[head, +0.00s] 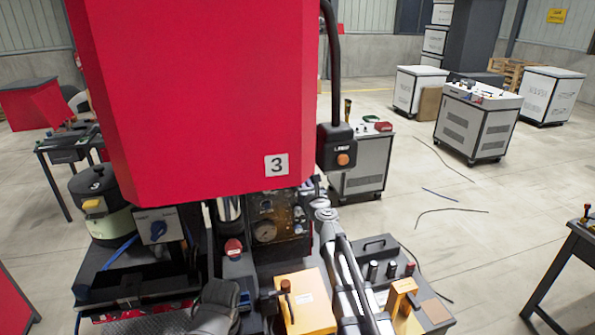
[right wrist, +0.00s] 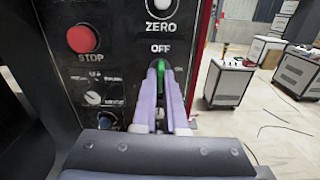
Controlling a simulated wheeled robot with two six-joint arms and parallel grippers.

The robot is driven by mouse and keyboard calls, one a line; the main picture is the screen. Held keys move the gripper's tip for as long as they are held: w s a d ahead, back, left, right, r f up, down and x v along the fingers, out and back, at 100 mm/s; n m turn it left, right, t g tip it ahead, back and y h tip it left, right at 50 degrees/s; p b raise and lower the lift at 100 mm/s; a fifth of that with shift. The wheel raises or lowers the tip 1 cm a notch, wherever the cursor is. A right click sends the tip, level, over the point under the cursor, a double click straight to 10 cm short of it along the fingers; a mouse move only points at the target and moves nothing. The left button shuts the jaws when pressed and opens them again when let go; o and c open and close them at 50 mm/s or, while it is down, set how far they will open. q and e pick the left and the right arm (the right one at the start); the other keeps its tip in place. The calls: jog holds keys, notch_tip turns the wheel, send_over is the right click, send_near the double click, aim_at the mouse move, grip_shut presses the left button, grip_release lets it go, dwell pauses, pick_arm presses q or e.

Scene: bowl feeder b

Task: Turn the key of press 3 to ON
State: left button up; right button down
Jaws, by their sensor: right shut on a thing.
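Press 3 is a large red machine (head: 200,90) with a white "3" label, filling the middle left of the head view. Its black control panel (right wrist: 110,68) is close up in the right wrist view. A green key (right wrist: 160,72) sits on the panel under the OFF mark, with the ON mark (right wrist: 179,70) to its right. The key looks upright, in line with OFF. My right gripper (right wrist: 166,80) is shut on the key, its two pale fingers hiding the key's lower part. My left gripper is not in view.
A red STOP button (right wrist: 82,39) and a white ZERO button (right wrist: 160,6) are near the key. An orange box (head: 305,302) stands in front. White cabinets (head: 478,120) stand behind on open floor.

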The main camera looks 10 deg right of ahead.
jog(key=m, duration=0.4)
jog(key=shift+m, duration=2.7)
jog(key=m, duration=0.5)
jog(key=c, duration=0.9)
grip_release()
